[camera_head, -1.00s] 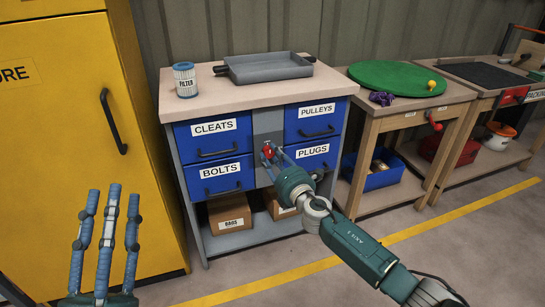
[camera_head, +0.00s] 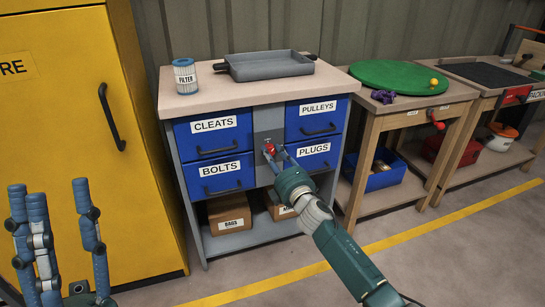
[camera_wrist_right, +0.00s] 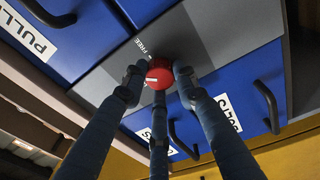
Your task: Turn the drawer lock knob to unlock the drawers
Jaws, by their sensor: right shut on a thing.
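The red drawer lock knob (camera_head: 270,149) sits on the grey middle panel (camera_head: 268,122) of the drawer cabinet, between the blue drawers. In the right wrist view the knob (camera_wrist_right: 158,73) is round, with a small pale mark near its left edge. The word FREE (camera_wrist_right: 141,46) is printed on the panel beside it. My right gripper (camera_head: 273,155) is shut on the knob, its three fingertips around it. The knob's far side is hidden. My left gripper (camera_head: 52,205) is at the lower left, fingers up and spread, empty, in front of the yellow cabinet.
The drawers are labelled CLEATS (camera_head: 214,135), PULLEYS (camera_head: 315,118), BOLTS (camera_head: 220,178) and PLUGS (camera_head: 313,155), and look closed. A filter (camera_head: 185,76) and a grey tray (camera_head: 268,66) stand on top. The yellow cabinet (camera_head: 80,140) is at left, a wooden table (camera_head: 415,118) at right.

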